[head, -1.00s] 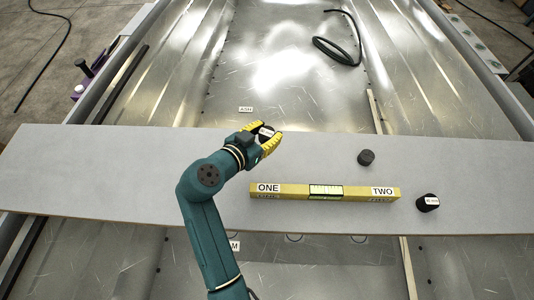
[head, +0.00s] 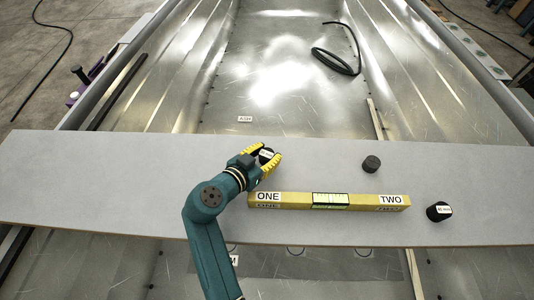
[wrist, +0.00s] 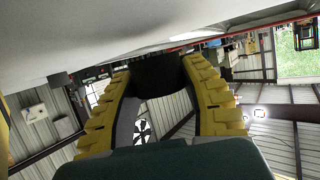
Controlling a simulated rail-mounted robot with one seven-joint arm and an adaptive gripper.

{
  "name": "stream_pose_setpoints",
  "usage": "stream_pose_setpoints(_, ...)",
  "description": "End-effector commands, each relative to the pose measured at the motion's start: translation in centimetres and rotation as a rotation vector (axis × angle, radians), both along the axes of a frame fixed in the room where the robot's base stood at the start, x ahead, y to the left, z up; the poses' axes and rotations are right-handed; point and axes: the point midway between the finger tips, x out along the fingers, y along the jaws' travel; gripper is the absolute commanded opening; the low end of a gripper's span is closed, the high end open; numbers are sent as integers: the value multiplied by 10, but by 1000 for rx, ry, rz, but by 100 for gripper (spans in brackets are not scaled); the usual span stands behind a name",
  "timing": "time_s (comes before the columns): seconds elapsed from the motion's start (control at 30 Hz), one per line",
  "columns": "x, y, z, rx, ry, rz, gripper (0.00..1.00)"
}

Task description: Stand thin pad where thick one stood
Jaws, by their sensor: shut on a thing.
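My gripper (head: 265,161) is shut on a black round pad (head: 267,153) with a white label too small to read. In the wrist view the held pad (wrist: 158,70) is dark between the yellow fingers (wrist: 160,88). I cannot tell whether it touches the board. A yellow level (head: 290,200) marked ONE at its left end and TWO at its right lies just in front of my gripper. A black pad with a white label (head: 434,213) stands right of the TWO end. A smaller-looking black pad (head: 371,164) stands behind the level's right half.
The grey board (head: 110,185) spans the metal hull, with clear room at its left and far right. A label reading ASH (head: 245,119) is on the hull floor behind the board. A dark hose (head: 335,62) lies farther back.

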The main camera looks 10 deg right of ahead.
Motion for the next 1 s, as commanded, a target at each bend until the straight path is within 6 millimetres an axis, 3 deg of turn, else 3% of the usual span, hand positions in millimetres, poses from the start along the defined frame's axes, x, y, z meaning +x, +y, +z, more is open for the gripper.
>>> stream_pose_setpoints(0.17,-1,0,-6,0,5,0,7)
stream_pose_setpoints(0.2,-1,0,-7,1,7,1,51)
stream_pose_setpoints(0.3,-1,0,-8,0,9,0,68)
stream_pose_setpoints(0.6,-2,0,-9,0,15,1,68)
stream_pose_setpoints(0.77,-2,0,10,-1,15,1,68)
stream_pose_setpoints(1.0,-46,44,35,-1,9,7,68)
